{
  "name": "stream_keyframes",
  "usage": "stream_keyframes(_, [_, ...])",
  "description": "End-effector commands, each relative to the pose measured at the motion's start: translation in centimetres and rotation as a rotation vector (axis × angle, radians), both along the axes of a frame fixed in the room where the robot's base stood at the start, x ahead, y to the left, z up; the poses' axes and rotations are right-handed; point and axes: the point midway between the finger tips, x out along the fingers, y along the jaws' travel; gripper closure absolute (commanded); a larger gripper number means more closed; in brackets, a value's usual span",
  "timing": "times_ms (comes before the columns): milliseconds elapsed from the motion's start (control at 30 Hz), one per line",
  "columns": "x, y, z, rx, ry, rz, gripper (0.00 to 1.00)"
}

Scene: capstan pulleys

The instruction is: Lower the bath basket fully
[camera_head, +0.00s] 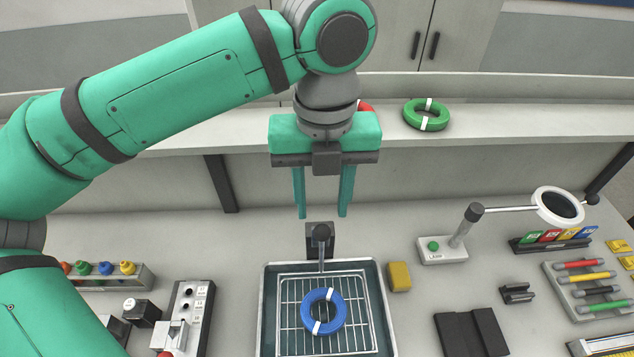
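The bath basket (289,313) is a wire rack inside a grey rectangular bath (387,312) at the bottom centre. A blue ring with white bands (335,305) lies on the rack. The fingertips appear just above the knob; the exact gap in depth cannot be told. How deep the basket sits is unclear.
A yellow block (399,277) sits right of the bath. A magnifier lamp base (443,250) and a black pad (471,333) stand further right. A switch box (189,315) is on the left. A shelf behind holds a green ring (427,115) and a partly hidden red ring (365,107).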

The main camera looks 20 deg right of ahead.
Motion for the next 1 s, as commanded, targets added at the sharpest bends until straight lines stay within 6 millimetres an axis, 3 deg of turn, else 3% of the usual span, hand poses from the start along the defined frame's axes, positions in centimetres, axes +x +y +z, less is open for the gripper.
stream_keyframes(600, [-0.1, -0.1, -7.8, 0.0, 0.003, -0.003, 0.61])
stream_keyframes(1000, [-0.1, 0.0, -9.2, -0.002, 0.002, -0.002, 0.61])
